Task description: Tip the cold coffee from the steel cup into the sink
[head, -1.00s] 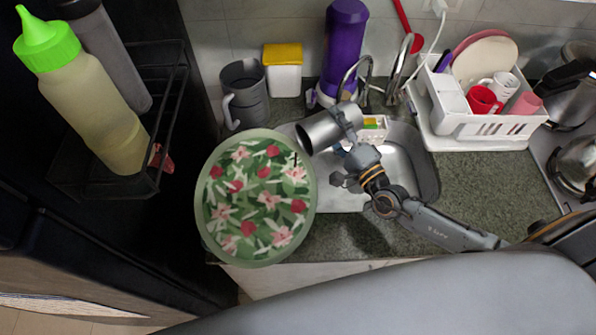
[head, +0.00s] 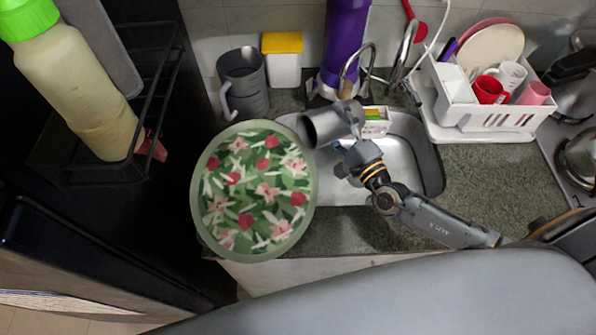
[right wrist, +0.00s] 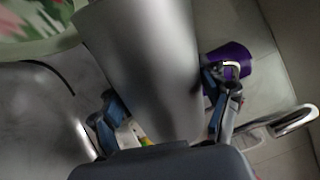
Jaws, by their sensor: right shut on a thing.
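The steel cup (head: 325,125) is tipped well over, its dark mouth facing left in the head view. It hangs above the left part of the sink (head: 428,172), close to the rim beside the floral tray. My right gripper (head: 354,122) is shut on the cup's side. In the right wrist view the cup (right wrist: 150,55) fills the middle, with the fingers (right wrist: 165,108) on either side of it. I see no coffee or stream; the cup's inside is too dark to read. My left gripper is not in view.
A round floral tray (head: 308,195) lies left of the sink. A grey pitcher (head: 245,85), a yellow-lidded container (head: 284,68), a purple bottle (head: 344,45) and the tap (head: 372,60) stand behind. A white dish rack (head: 490,118) is at right. Bare counter (head: 485,185) lies right of the sink.

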